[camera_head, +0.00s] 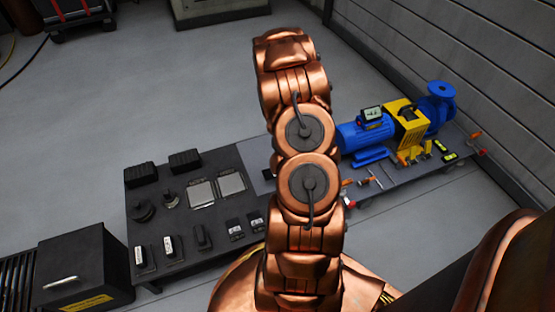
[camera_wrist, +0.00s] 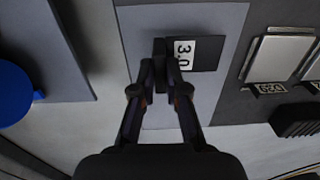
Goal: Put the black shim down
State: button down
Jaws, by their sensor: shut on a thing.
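The black shim (camera_wrist: 210,52) carries a white label reading 3.0 in the wrist view. My gripper (camera_wrist: 164,62) is shut on its left end. The shim is over a light grey panel (camera_wrist: 140,28); I cannot tell whether it touches it. In the head view my arm hides the gripper, and only a small dark bit of the shim (camera_head: 267,174) shows at the arm's left edge, over the light grey panel (camera_head: 253,155).
The dark table (camera_head: 185,260) holds black blocks, silver plates (camera_head: 231,185) and several labelled parts left of my arm. A blue motor and pump (camera_head: 362,135) with a yellow guard stand at right. A black box (camera_head: 80,268) is at lower left.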

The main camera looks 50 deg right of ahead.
jog(key=shift+w+d+f+b, duration=0.1)
jog(key=shift+w+d+b, duration=0.15)
jog(key=shift+w+d, duration=0.4)
jog(key=shift+w+d+f+b, duration=0.1)
jog(key=shift+w+d+b, duration=0.2)
jog(key=shift+w, duration=0.7)
jog(key=shift+w+d+f+b, duration=0.1)
jog(key=shift+w+d+b, duration=0.1)
jog(key=shift+w+d, duration=0.45)
notch_tip(320, 180, down, 4)
jog(key=shift+w+a+r+b, duration=0.1)
jog(key=shift+a+r+b, duration=0.1)
jog(key=shift+b, duration=0.7)
jog(key=shift+r, duration=0.1)
jog(key=c, duration=1.2)
grip_release()
